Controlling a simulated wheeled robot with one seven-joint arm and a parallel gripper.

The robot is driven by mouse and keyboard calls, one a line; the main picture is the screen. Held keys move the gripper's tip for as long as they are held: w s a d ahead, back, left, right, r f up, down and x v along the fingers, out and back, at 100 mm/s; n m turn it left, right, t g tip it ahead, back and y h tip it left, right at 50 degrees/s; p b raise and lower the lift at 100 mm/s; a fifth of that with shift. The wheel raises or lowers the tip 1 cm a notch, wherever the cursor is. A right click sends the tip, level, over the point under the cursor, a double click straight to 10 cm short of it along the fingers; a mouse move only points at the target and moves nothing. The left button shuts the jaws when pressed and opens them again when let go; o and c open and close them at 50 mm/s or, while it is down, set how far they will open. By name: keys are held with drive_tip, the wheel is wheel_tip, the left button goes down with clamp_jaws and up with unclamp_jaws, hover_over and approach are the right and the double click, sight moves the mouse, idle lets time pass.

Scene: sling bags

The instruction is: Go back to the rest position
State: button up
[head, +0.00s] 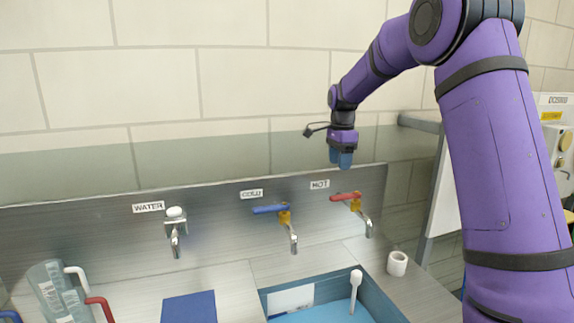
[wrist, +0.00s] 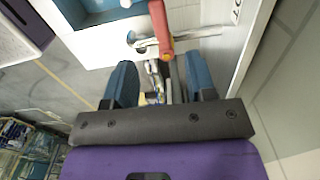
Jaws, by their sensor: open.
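My purple arm reaches in from the right in the head view. My gripper (head: 341,158) hangs in front of the wall, above the "HOT" label (head: 320,184) and the red-handled tap (head: 353,203), apart from the tap in that view. In the wrist view my gripper (wrist: 160,88) has two blue fingers spread apart with nothing held between them. The red tap handle (wrist: 159,22) shows beyond the fingertips there, with its metal spout to one side.
A blue-handled tap (head: 284,213) and a "WATER" tap (head: 175,233) stand to the left. Below are a blue basin (head: 390,300), a white cup (head: 397,263), a blue mat (head: 189,307) and clear jugs (head: 50,285). A white-grey machine (head: 556,140) stands at the right.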

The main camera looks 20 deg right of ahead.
drive_tip(key=s+a+r+n+t, duration=0.1)
drive_tip(key=s+a+r+n, duration=0.15)
drive_tip(key=s, duration=0.35)
drive_tip(key=s+a+r+n+t, duration=0.1)
drive_tip(key=s+a+r+n, duration=0.2)
drive_tip(key=s, duration=0.4)
drive_tip(key=s+a+r+n, duration=0.1)
drive_tip(key=s+r+n, duration=0.2)
drive_tip(key=s+r, duration=0.25)
drive_tip(key=s+a+f+n+t, duration=0.1)
drive_tip(key=s+n, duration=0.4)
drive_tip(key=s, duration=0.6)
drive_tip(key=s+a+f+n+t, duration=0.2)
drive_tip(key=s+f+n, duration=0.2)
drive_tip(key=s, duration=0.7)
drive_tip(key=shift+s+a+n, duration=0.2)
drive_tip(key=shift+a+n, duration=0.15)
